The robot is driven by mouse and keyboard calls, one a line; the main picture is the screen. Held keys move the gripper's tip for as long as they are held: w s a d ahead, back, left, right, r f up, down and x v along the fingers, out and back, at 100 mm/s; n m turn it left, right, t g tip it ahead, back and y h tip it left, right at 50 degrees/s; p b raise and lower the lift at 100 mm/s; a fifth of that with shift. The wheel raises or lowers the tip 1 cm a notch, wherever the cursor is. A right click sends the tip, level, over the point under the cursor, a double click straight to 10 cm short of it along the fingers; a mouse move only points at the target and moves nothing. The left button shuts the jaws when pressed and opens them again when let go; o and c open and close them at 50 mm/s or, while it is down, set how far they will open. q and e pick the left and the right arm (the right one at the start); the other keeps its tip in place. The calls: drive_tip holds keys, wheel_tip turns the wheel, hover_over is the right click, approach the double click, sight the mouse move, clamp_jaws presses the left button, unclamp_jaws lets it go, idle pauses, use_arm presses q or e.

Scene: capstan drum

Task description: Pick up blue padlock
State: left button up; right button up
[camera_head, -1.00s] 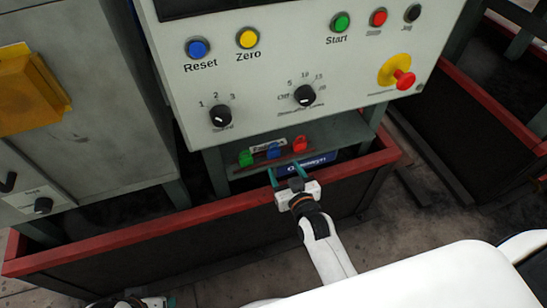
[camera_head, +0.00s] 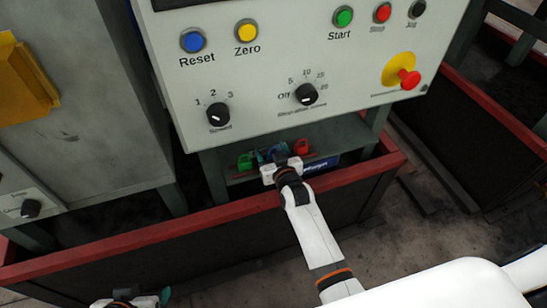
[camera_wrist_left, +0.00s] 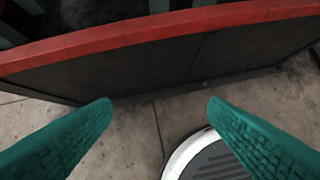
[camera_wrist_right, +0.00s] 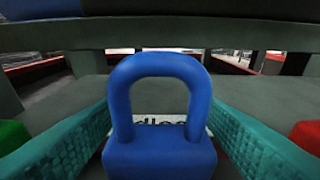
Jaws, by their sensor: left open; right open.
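The blue padlock (camera_wrist_right: 160,150) stands upright, shackle up, in the right wrist view. It lies between the two teal fingers of my right gripper (camera_wrist_right: 160,135), which are open on either side of it. In the head view my right gripper (camera_head: 272,154) reaches onto the shelf under the control panel, and the blue padlock is mostly hidden behind it. A green padlock (camera_head: 245,161) is to the left and a red padlock (camera_head: 301,146) to the right. My left gripper (camera_wrist_left: 160,105) is open and empty above the floor, facing the red-rimmed barrier.
The control panel (camera_head: 270,70) with buttons and knobs overhangs the shelf (camera_head: 345,135). A red-rimmed barrier (camera_head: 225,213) runs in front, below my right arm. A grey cabinet (camera_head: 80,120) stands at the left. The green and red padlocks are close to the right fingers.

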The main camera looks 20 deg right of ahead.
drive_tip(key=c, duration=1.1)
drive_tip(key=shift+r, duration=0.1)
